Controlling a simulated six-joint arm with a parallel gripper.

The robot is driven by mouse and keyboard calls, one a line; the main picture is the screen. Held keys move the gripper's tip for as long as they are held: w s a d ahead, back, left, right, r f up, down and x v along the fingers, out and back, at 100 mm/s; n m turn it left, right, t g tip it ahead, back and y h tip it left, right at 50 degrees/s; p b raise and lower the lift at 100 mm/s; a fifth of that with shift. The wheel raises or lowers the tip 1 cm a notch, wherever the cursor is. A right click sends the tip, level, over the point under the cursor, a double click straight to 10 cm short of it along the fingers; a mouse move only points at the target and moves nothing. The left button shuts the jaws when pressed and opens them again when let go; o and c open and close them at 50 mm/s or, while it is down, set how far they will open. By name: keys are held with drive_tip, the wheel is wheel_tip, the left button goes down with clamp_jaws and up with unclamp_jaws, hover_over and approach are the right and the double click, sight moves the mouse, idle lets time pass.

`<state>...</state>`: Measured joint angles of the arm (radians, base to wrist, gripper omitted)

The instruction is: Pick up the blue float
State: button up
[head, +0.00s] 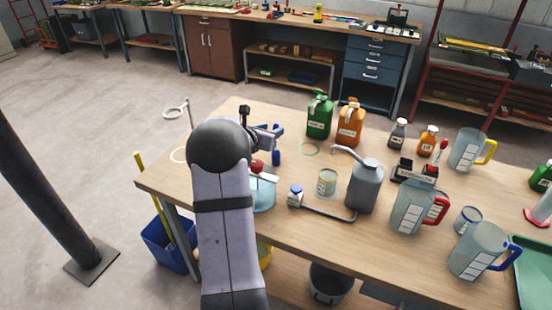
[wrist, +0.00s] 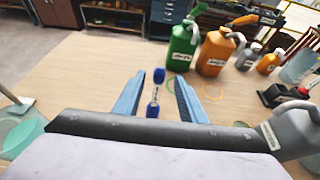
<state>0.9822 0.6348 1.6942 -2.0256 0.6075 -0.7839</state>
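The blue float (wrist: 153,94) has blue ends and a slim, pale middle. In the wrist view it shows between the two blue fingers of my gripper (wrist: 157,98), with a gap on each side. My gripper is open, with nothing clamped. In the head view my gripper (head: 267,134) is over the left part of the table, and a blue piece (head: 276,157) that looks like the float shows just below it. My arm hides part of this area. I cannot tell whether the float stands or lies.
Green (head: 319,115) and orange (head: 350,122) jugs stand behind on the right. A grey can (head: 364,187) with a bent spout stands to the right. A clear vessel (head: 263,194) and a red-topped object (head: 257,166) are beside my arm. Measuring jugs crowd the right side.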

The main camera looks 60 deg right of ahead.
drive_tip(key=shift+d, duration=0.1)
drive_tip(key=shift+f+p+x, duration=0.15)
drive_tip(key=shift+p+x, duration=0.6)
drive_tip(key=shift+x, duration=0.5)
drive_tip(key=shift+f+p+x, duration=0.2)
drive_tip(key=shift+p+x, duration=0.5)
drive_tip(key=shift+x, duration=0.55)
drive_tip(key=shift+r, duration=0.1)
clamp_jaws()
